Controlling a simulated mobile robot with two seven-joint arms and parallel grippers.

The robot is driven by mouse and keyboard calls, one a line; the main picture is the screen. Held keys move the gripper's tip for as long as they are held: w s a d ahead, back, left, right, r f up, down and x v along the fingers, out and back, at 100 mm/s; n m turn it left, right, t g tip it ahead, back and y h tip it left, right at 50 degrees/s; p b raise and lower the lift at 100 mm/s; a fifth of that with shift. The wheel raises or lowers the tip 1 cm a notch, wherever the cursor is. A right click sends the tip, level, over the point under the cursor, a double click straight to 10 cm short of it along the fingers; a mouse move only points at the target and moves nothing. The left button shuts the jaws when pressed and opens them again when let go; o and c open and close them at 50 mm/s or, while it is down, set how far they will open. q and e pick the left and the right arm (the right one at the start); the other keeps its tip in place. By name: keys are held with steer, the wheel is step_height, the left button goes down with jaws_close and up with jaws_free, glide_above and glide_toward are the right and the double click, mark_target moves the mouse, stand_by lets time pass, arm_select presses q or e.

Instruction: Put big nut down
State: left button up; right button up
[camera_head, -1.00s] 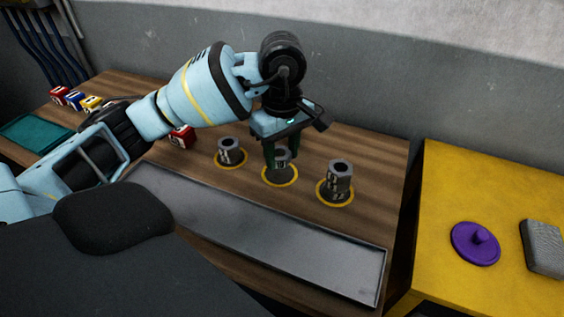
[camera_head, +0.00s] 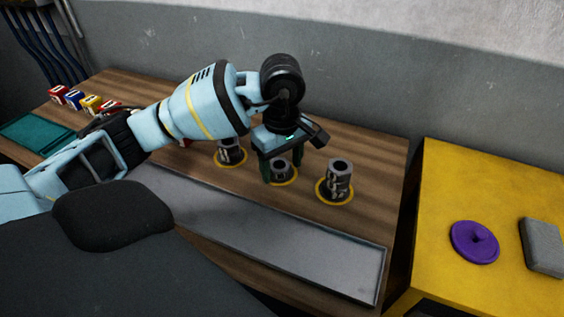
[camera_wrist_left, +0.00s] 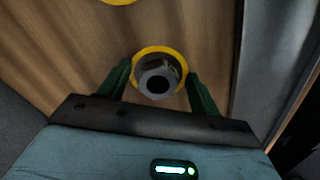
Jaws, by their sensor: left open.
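A short grey nut with a dark hole (camera_head: 280,172) stands upright in the middle yellow ring on the wooden bench. In the left wrist view the nut (camera_wrist_left: 157,80) sits inside the yellow ring, hole facing the camera. My left gripper (camera_head: 281,173) is open, with its dark green fingers on either side of the nut. In the left wrist view the fingers (camera_wrist_left: 158,80) look apart from the nut, with gaps on both sides. My right gripper is not in view.
Other grey cylindrical pieces stand in yellow rings to the left (camera_head: 231,153) and right (camera_head: 338,182). A long grey metal tray (camera_head: 300,243) lies in front. A yellow surface (camera_head: 450,190) at right holds a purple knobbed disc (camera_head: 475,242) and grey block (camera_head: 542,245).

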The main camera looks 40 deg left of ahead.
mark_target(282, 167)
arm_select(q)
step_height(282, 167, up, 12)
steer(key=p, duration=0.1)
steer(key=shift+r+p, duration=0.2)
steer(key=shift+p, duration=0.1)
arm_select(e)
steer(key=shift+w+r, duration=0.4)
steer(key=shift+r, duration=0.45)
